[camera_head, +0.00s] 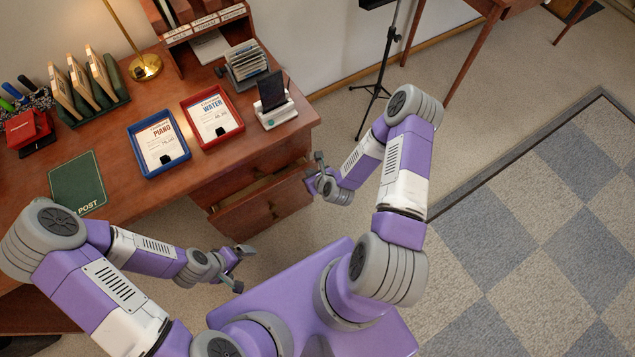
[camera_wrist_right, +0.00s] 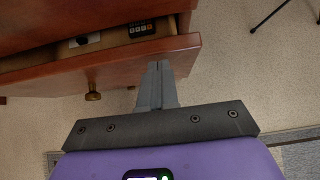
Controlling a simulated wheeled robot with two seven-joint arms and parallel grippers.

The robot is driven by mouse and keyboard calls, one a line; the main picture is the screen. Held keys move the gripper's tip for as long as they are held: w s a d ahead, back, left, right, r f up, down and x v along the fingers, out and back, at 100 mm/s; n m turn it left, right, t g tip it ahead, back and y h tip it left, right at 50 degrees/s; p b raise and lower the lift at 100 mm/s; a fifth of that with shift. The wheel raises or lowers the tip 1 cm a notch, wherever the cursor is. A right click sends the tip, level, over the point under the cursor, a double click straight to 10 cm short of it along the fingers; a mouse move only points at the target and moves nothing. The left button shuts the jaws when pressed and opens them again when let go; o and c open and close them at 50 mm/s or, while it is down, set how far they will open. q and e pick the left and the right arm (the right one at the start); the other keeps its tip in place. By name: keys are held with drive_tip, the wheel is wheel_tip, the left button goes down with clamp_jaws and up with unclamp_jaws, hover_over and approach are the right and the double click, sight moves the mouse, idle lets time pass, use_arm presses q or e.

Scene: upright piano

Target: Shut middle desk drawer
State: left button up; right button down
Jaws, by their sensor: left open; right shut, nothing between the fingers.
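The wooden desk's drawer (camera_head: 262,205) stands partly pulled out on the right end of the desk. In the right wrist view its front panel (camera_wrist_right: 120,72) shows a brass knob (camera_wrist_right: 93,92) on the left. My right gripper (camera_head: 313,182) is shut and empty beside the drawer's right end. Its fingers (camera_wrist_right: 157,72) overlap the front panel to the right of the knob; I cannot tell whether they touch it. My left gripper (camera_head: 240,269) is open and empty, over the floor in front of the desk.
The open drawer holds a small black device (camera_wrist_right: 141,28) and a dark and white item (camera_wrist_right: 84,40). A blue tray (camera_head: 158,174), red tray (camera_head: 238,137) and phone stand (camera_head: 275,112) rest on the desktop (camera_head: 110,138). A black stand (camera_head: 375,88) is behind my right arm.

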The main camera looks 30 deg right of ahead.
sight(304, 166)
drive_tip(key=shift+w, duration=0.35)
drive_tip(key=shift+w, duration=1.3)
drive_tip(key=shift+a, duration=0.1)
drive_tip(key=shift+s, duration=0.15)
